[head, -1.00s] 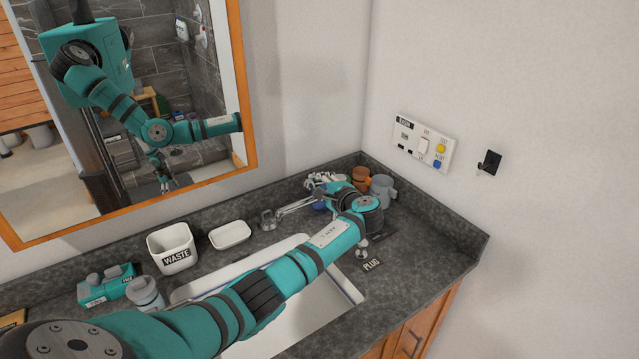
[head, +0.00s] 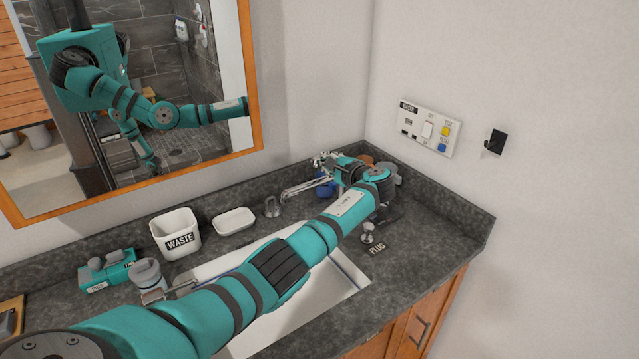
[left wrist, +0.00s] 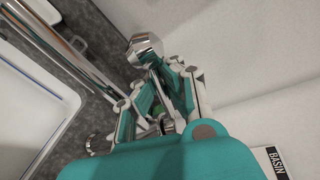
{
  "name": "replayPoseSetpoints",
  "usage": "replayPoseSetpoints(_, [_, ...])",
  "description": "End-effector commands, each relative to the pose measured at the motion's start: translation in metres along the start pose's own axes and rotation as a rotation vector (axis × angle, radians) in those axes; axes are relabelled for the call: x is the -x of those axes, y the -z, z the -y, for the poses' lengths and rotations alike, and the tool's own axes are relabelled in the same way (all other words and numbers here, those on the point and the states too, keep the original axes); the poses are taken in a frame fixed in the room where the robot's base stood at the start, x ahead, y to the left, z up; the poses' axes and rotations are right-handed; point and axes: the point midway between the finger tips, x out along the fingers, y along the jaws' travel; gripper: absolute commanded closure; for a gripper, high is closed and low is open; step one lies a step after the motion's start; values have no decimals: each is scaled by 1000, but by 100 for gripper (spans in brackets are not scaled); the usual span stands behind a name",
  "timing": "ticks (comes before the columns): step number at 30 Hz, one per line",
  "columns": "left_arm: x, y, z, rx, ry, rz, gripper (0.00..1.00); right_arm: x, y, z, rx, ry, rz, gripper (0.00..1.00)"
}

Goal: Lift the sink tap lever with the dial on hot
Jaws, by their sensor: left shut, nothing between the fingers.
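My left gripper (head: 326,160) is at the back right of the basin, at the end of my arm. It is shut and empty; in the left wrist view its fingers (left wrist: 168,75) converge just below a faceted chrome knob (left wrist: 145,48). I cannot tell whether they touch it. The chrome tap spout (head: 303,188) runs left from below the gripper; a long chrome tube (left wrist: 62,48) also shows in the left wrist view. The tap's body is mostly hidden behind my gripper and wrist. The dial's hot setting is not readable. My right gripper is not in view.
The white basin (head: 346,284) lies under my arm. A waste cup (head: 176,233), soap dish (head: 234,220) and small metal piece (head: 272,207) line the back. A plug knob (head: 368,234) stands at right. Mugs sit behind my wrist; a switch panel (head: 430,128) is on the wall.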

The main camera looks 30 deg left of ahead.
Motion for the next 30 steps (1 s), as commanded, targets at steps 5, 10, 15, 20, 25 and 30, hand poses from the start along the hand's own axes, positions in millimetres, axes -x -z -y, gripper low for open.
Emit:
replayPoseSetpoints(5, [2, 6, 15, -231, -36, 50, 100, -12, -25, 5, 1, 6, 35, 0])
replayPoseSetpoints(10, [3, 8, 23, -337, -48, 71, 100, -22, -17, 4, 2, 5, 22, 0])
replayPoseSetpoints(15, [4, 8, 25, -357, -50, 73, 100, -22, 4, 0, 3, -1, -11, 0])
replayPoseSetpoints(20, [4, 7, 26, -355, -49, 72, 100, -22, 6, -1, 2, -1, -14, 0])
replayPoseSetpoints(25, [4, 7, 26, -353, -48, 71, 82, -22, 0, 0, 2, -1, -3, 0])
replayPoseSetpoints(30, [4, 7, 27, -351, -46, 71, 67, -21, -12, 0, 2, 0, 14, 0])
